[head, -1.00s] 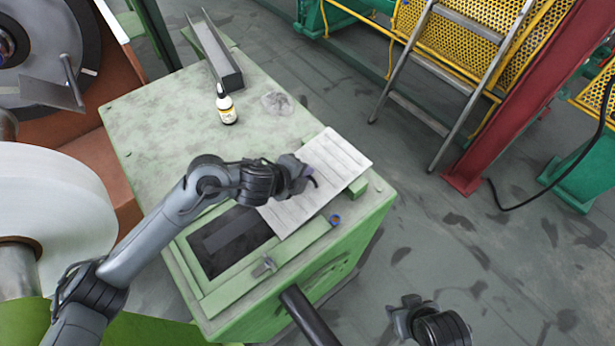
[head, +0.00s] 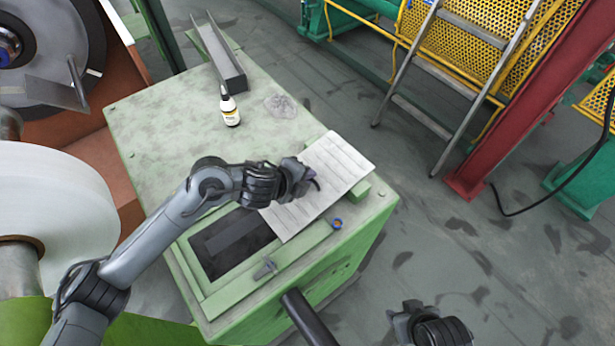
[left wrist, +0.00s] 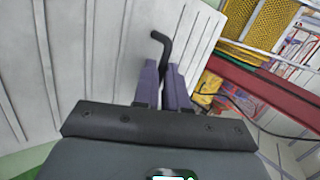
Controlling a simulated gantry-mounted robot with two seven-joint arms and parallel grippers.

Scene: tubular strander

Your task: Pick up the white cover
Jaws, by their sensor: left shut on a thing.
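The white cover (head: 335,172) is a flat, ribbed white panel over the right part of the green cabinet top (head: 165,145). It lies at an angle beside a dark rectangular opening (head: 232,240). It also fills the left of the left wrist view (left wrist: 75,60). My left gripper (head: 308,180) is at the cover's left side. In the left wrist view its purple fingers (left wrist: 165,85) are shut on a thin black bent handle (left wrist: 163,48) at the cover. Whether the cover touches the cabinet is unclear. My right gripper (head: 405,320) is low at the right, apart from the cabinet; its fingers are unclear.
A large white reel (head: 55,205) stands left. A ladder (head: 440,75) and red column (head: 520,110) stand right.

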